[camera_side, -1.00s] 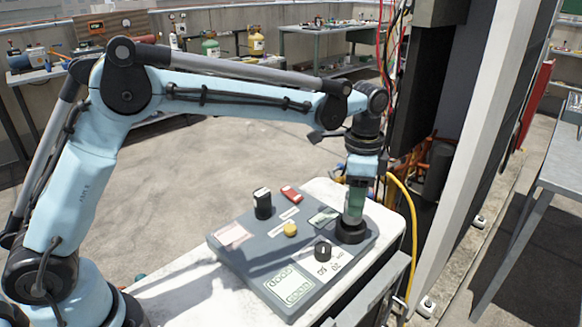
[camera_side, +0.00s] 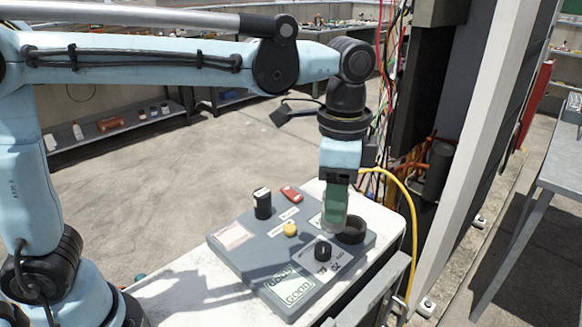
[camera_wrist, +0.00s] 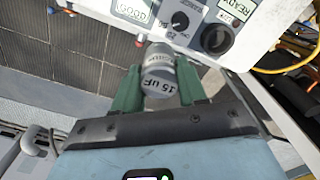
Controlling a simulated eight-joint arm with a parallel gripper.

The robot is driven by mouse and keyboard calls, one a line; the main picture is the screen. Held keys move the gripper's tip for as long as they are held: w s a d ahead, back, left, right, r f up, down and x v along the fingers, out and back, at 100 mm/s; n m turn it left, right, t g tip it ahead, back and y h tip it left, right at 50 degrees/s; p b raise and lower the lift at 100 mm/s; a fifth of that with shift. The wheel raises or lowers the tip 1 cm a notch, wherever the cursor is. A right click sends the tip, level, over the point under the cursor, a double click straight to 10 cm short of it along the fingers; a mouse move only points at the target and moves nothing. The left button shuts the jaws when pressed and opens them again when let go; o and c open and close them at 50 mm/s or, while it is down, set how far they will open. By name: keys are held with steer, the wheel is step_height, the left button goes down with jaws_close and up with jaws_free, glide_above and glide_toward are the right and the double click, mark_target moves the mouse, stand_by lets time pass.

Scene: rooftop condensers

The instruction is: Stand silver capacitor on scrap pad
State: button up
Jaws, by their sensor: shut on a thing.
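My gripper (camera_side: 334,210) has green fingers and is shut on the silver capacitor (camera_wrist: 158,75), which is marked 15 uF in the wrist view. In the side view the capacitor's end shows faintly below the fingers, above the grey board (camera_side: 325,290) and just left of the black ring socket (camera_side: 350,231). The socket looks empty and also shows in the wrist view (camera_wrist: 217,40). A pink pad (camera_side: 233,236) lies on the board's left part; its lettering is too small to read. A pale green pad marked GOOD (camera_side: 290,288) lies at the near edge.
A yellow hose (camera_side: 407,200) runs along the right. The bench's left end (camera_side: 180,290) is clear.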

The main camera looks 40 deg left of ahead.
steer(key=s+a, duration=0.9)
steer(key=s, duration=0.1)
steer(key=shift+w+a+f, duration=0.6)
steer(key=shift+a+f, duration=1.35)
steer(key=shift+f, duration=0.1)
steer(key=shift+w+a+f, duration=0.65)
steer(key=shift+a+f, duration=1.35)
steer(key=shift+w+a+f, duration=0.6)
steer(key=shift+a+f, duration=1.35)
steer(key=shift+f, duration=0.1)
steer(key=shift+f, duration=0.15)
steer(key=o, duration=1.1)
step_height(320, 180, up, 12)
steer(key=d+f+n+t, duration=0.1)
steer(key=n+t, duration=0.1)
steer(key=n, duration=0.1)
steer(key=d+f+n+t, duration=0.1)
steer(key=f+n+t, duration=0.1)
steer(key=n, duration=0.2)
steer(key=d+f+n+t, duration=0.1)
steer(key=n+t, duration=0.2)
steer(key=n, duration=0.1)
steer(key=shift+s+d+f, duration=0.25)
steer(key=shift+f, duration=0.05)
